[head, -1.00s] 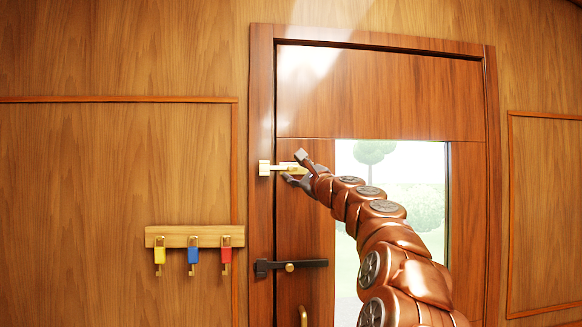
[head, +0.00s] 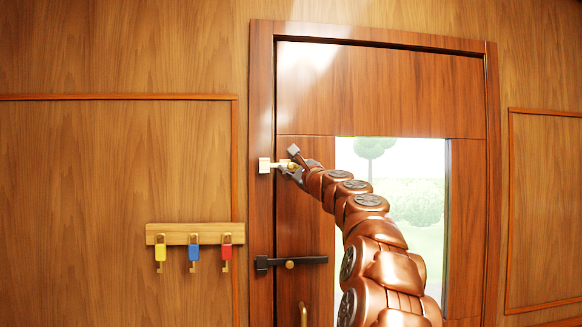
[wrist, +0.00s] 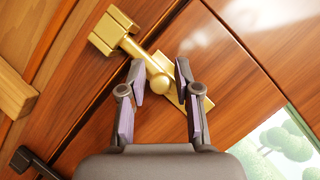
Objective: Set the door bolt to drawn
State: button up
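The brass door bolt (wrist: 149,60) is high on the left side of the wooden door. Its bar reaches across the dark gap between door and frame into the brass keeper (wrist: 105,37) on the frame. The keeper also shows in the head view (head: 264,165). A round brass knob (wrist: 160,84) stands out from the bar over a brass plate (wrist: 199,102). My gripper (wrist: 160,76) is open, with one fingertip on each side of the knob; I cannot tell whether either touches it. In the head view my gripper (head: 289,160) partly hides the bolt.
Below the bolt is a black latch bar (head: 303,260) with a brass knob. A brass handle (head: 303,314) is lower down. To the left, a wooden rack (head: 195,233) holds yellow, blue and red tagged keys. The door has a window (head: 400,190).

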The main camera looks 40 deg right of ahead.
jog(key=shift+s+r, duration=0.1)
grip_shut()
